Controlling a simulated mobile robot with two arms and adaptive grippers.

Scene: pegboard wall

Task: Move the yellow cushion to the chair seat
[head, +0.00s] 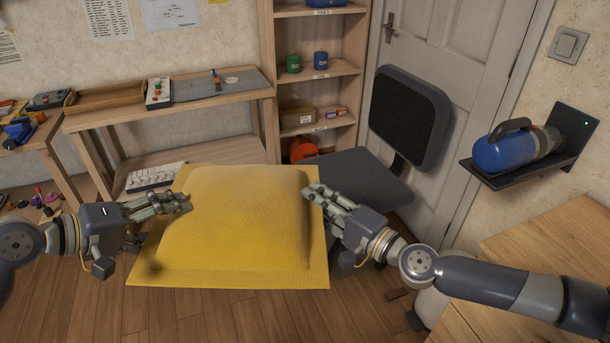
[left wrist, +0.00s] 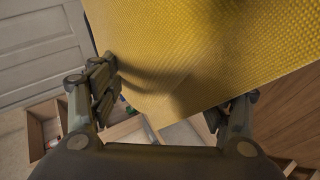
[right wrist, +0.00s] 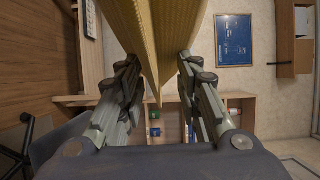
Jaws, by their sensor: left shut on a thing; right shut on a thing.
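The yellow cushion (head: 240,215) is held in the air between my two grippers, its padded face toward the head camera. My left gripper (head: 180,203) is shut on its left edge; the left wrist view shows the cushion (left wrist: 200,50) between the fingers. My right gripper (head: 316,195) is shut on its right edge; in the right wrist view the cushion (right wrist: 155,40) runs edge-on between the fingers. The chair has a dark grey seat (head: 368,178) and a black backrest (head: 408,115). The seat is behind the cushion and right gripper, partly hidden by them.
A wooden workbench (head: 190,105) stands at the back left, beside a shelf unit (head: 318,70). A white door (head: 450,60) is behind the chair.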

